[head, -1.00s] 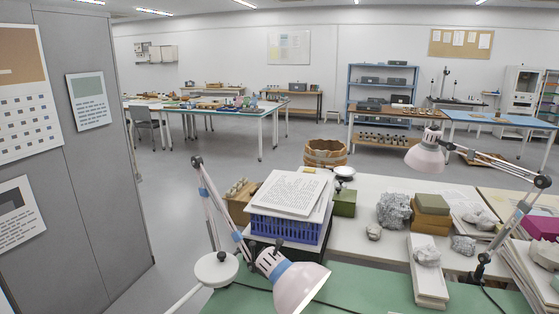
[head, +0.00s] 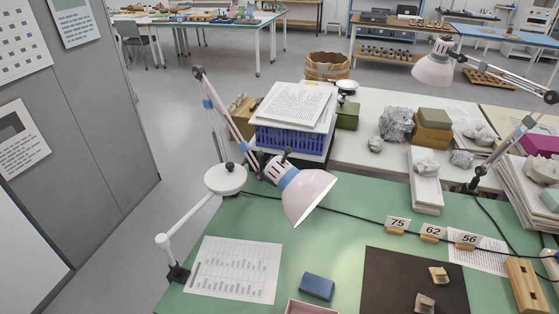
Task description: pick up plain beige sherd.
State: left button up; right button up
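A small beige sherd (head: 438,276) lies on the dark brown mat (head: 385,273) on the green table in the head view. A second small sherd (head: 424,303), pinkish brown with a darker face, lies nearer on the same mat. Both are too small to tell whether their faces are plain. The mat is cut off by the bottom edge. Neither of my grippers is in view.
A pink-white lamp (head: 305,195) leans over the green table (head: 340,232). A printed sheet (head: 235,269), a blue block (head: 317,287) and a pinkish tray (head: 308,307) lie in front. Number cards stand behind the mat, and a slotted wooden rack (head: 524,286) is at right.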

aim_at(439, 277)
jog(key=j+z, duration=0.25)
jog(key=j, duration=0.3)
jog(key=j+z, duration=0.25)
jog(key=j, duration=0.25)
jog(key=k+j+z, duration=0.1)
jog(key=j+z, duration=0.15)
jog(key=j, duration=0.25)
jog(key=k+j+z, duration=0.1)
jog(key=j+z, duration=0.15)
jog(key=j, duration=0.25)
jog(key=j+z, duration=0.1)
jog(key=z, duration=1.3)
